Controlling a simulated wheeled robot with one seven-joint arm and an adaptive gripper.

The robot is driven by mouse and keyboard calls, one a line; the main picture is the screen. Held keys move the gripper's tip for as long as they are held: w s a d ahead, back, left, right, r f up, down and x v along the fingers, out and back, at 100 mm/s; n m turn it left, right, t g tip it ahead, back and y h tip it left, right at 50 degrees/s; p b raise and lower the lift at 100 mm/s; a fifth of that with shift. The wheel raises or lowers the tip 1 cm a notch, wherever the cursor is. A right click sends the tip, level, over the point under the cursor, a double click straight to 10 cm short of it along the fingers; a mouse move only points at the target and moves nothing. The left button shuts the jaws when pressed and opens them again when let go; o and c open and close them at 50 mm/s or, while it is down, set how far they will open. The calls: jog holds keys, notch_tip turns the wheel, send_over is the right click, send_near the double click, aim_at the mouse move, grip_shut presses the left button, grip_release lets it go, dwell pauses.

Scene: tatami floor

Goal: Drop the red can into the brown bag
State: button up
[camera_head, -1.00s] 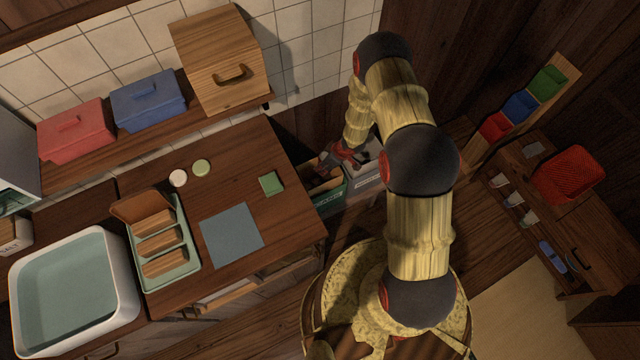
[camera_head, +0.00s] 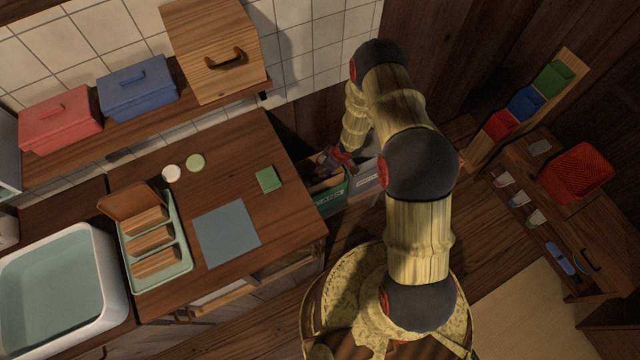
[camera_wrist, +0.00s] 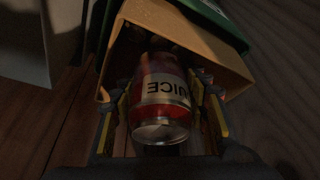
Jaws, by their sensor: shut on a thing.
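The red can (camera_wrist: 163,88), with a pale band lettered JUICE, sits between the two fingers of my gripper (camera_wrist: 163,108) in the wrist view. My gripper is shut on it. The can's silver end faces the wrist camera, and its far end points to the dark mouth of the brown bag (camera_wrist: 222,60). I cannot tell how far the can is inside the mouth. In the head view my gripper (camera_head: 338,160) hangs low above the bins beside the counter. The can cannot be made out there, and the bag is mostly hidden.
A green bin (camera_head: 334,196) with white lettering stands against the counter's right side, and its green edge shows behind the bag in the wrist view. A grey bin (camera_head: 367,180) stands right beside it. The wooden counter (camera_head: 287,215) is close on the left.

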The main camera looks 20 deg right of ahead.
jog(key=o, duration=0.8)
jog(key=shift+c, duration=0.2)
jog(key=shift+o, duration=0.5)
jog(key=shift+r, duration=0.2)
jog(key=v, duration=1.1)
jog(key=shift+s+r, duration=0.15)
jog(key=shift+r, duration=0.15)
jog(key=shift+d, duration=0.1)
